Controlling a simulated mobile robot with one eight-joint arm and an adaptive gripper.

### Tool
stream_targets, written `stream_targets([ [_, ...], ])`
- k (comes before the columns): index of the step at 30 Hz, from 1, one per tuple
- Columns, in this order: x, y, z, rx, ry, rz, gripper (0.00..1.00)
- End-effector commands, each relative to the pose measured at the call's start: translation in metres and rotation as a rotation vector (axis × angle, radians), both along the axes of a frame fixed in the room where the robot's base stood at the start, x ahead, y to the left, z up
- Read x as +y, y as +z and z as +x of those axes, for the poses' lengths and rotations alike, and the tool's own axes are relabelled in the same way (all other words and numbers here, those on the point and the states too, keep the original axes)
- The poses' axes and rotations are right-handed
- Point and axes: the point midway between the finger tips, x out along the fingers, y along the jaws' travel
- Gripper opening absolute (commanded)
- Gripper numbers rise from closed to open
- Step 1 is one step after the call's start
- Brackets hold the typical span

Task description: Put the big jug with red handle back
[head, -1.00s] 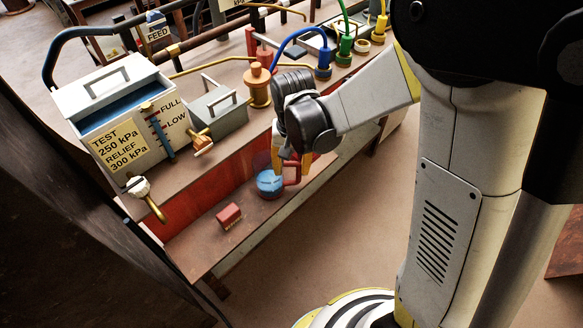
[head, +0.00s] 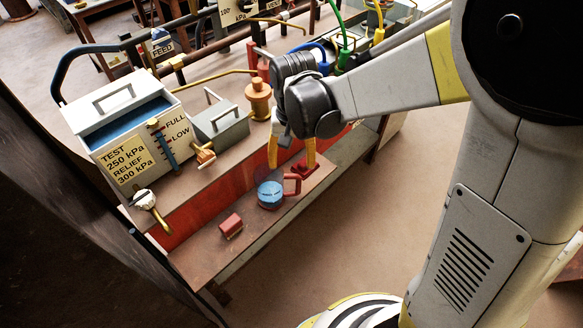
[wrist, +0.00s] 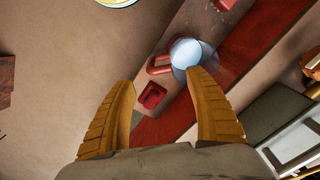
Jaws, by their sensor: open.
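The jug (head: 270,194) is round with a pale blue top and a red handle (head: 292,184) on its right side. It stands on the low wooden shelf in front of the red panel. In the wrist view the jug (wrist: 187,52) shows just beyond the fingertips, with its red handle (wrist: 158,66) to its left. My gripper (head: 292,158) is open and empty, with its yellow fingers above and behind the jug in the head view. In the wrist view my gripper (wrist: 161,82) has its fingers spread, and the right fingertip overlaps the jug's lower edge.
A red block (head: 231,226) lies left of the jug on the shelf (head: 200,252). Another red piece (wrist: 152,96) shows between my fingers in the wrist view. A water tank (head: 130,135), a grey box (head: 221,125) and a brass fitting (head: 257,100) crowd the upper bench.

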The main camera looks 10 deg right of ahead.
Motion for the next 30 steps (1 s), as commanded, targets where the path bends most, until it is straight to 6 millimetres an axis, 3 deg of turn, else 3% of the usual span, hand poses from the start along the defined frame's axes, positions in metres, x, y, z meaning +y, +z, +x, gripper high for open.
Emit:
stream_targets([
  [3,0.0,0.024,0.0,0.0,0.0,0.0,0.64],
  [11,-0.007,0.05,-0.006,-0.031,0.008,0.005,0.64],
  [21,-0.058,0.119,-0.067,-0.345,0.101,0.003,0.64],
  [30,-0.085,0.134,-0.11,-0.572,0.172,-0.056,0.64],
])
